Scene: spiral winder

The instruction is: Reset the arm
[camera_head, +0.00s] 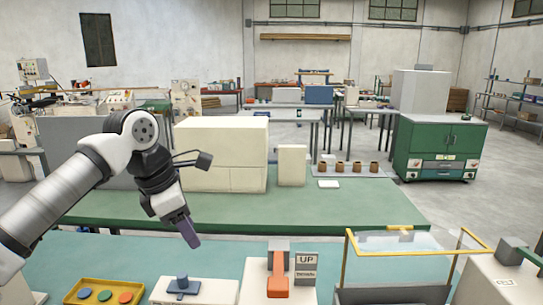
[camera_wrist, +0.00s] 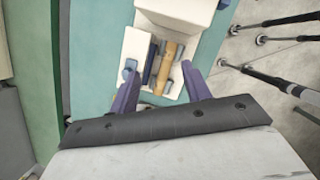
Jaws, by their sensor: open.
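My gripper (camera_head: 190,238) hangs over the front work table in the camera_head view, pointing down and slightly right. In the camera_wrist view its two purple fingers (camera_wrist: 160,74) are spread apart with nothing gripped. Past the fingers, a white fixture (camera_wrist: 135,48) carries a tan cylinder (camera_wrist: 172,62) and a dark blue bar. The fingers look apart from the cylinder, but the distance is hard to judge. My arm is bent at the elbow and reaches in from the left.
A yellow tray (camera_head: 69,296) with coloured discs, a white box with a blue fixture (camera_head: 183,286), an orange lever (camera_head: 277,276) beside an "UP" sign (camera_head: 306,261) and a yellow-framed clear cover (camera_head: 350,262) line the front. The green table (camera_head: 350,210) behind has bare room.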

